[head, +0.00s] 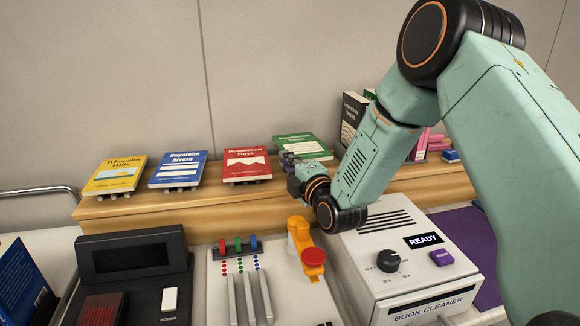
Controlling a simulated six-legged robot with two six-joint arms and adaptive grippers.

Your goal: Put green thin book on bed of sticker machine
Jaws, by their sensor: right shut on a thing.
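The thin green book (303,143) is at the right end of the row on the wooden shelf, tilted like the other books. My right gripper (290,163) is at the book's near left edge and is shut on it. The fingertips are small and partly hidden by the wrist, so the exact hold is hard to see. A pale machine (215,290) below the shelf has red, green and blue knobs, coloured dots and an orange arm with a red pad; it looks like the sticker machine. My left gripper is not in view.
Yellow (115,174), blue (178,169) and red (247,164) books stand on the shelf (150,206). The book cleaner (405,265), reading READY, is right of the pale machine. A black device (130,258) is at the left. Dark upright books (352,115) stand behind my arm.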

